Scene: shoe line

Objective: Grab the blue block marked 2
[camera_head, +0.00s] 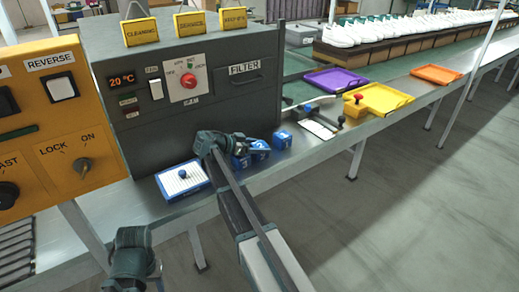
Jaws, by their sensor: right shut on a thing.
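Several small blue blocks stand in a row on the metal bench in front of the grey machine. One blue block (240,162) is at my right gripper (236,147) and partly hidden by it. A second blue block (261,146) is just to its right, and a third blue block (282,140) is farther right, clear of the gripper. Their white marks are too small to read surely. My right gripper is shut on a blue block, with its fingers mostly hidden. My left gripper (132,258) is low at the bottom left, away from the blocks; its fingers cannot be made out.
The grey machine (190,100) rises close behind. To the right are a clipboard-like plate (318,126), a purple tray (335,80), a yellow tray (380,97) and an orange tray (436,74).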

